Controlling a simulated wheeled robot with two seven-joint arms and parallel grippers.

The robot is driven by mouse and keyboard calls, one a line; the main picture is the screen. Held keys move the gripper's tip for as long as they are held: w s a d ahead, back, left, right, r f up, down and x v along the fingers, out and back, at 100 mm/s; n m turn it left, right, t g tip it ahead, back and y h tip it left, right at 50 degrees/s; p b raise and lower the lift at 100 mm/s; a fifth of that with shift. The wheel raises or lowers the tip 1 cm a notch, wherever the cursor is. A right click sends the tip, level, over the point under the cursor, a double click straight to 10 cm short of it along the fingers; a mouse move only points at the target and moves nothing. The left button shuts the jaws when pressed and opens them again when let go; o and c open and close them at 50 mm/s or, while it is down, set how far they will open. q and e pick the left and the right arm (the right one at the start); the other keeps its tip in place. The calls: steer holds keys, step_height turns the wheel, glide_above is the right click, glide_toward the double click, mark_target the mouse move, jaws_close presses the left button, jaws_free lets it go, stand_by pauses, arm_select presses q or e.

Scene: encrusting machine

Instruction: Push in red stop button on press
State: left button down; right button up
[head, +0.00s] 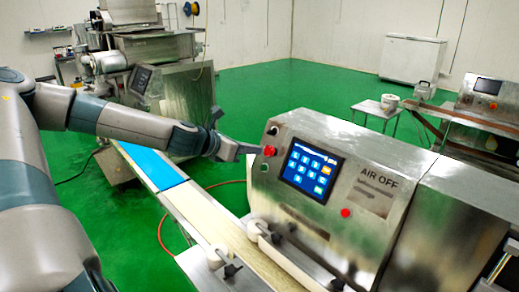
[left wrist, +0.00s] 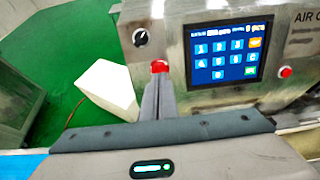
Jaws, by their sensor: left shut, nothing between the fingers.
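The press (head: 330,185) is a metal machine with a lit blue touch screen (head: 311,172) on its front. A red stop button (head: 269,151) sits left of the screen; it also shows in the left wrist view (left wrist: 160,67), below a black knob (left wrist: 141,37). My left gripper (head: 254,149) is shut and empty, its fingertips right at the red button. In the left wrist view the fingers (left wrist: 158,84) end just under the button and overlap its lower edge. I cannot tell whether they touch it or whether the button is pressed in. My right gripper is not in view.
A second red button (head: 345,213) is right of the screen. A conveyor with a blue belt (head: 150,165) runs in front of the press, below my left arm. Another machine (head: 170,80) stands behind at the left. The green floor (head: 290,90) behind the press is open.

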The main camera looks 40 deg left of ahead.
mark_target(267, 151)
arm_select(q)
steer(key=shift+w+f, duration=0.35)
steer(key=shift+w, duration=0.3)
steer(key=shift+x, duration=1)
steer(key=shift+w+f+b, duration=0.2)
steer(key=shift+b, duration=0.35)
steer(key=shift+w+f+b, duration=0.2)
steer(key=shift+f+b, duration=0.05)
steer(key=shift+b, duration=0.65)
steer(key=shift+r+b, duration=0.2)
steer(key=shift+b, duration=0.25)
steer(key=shift+r, duration=0.1)
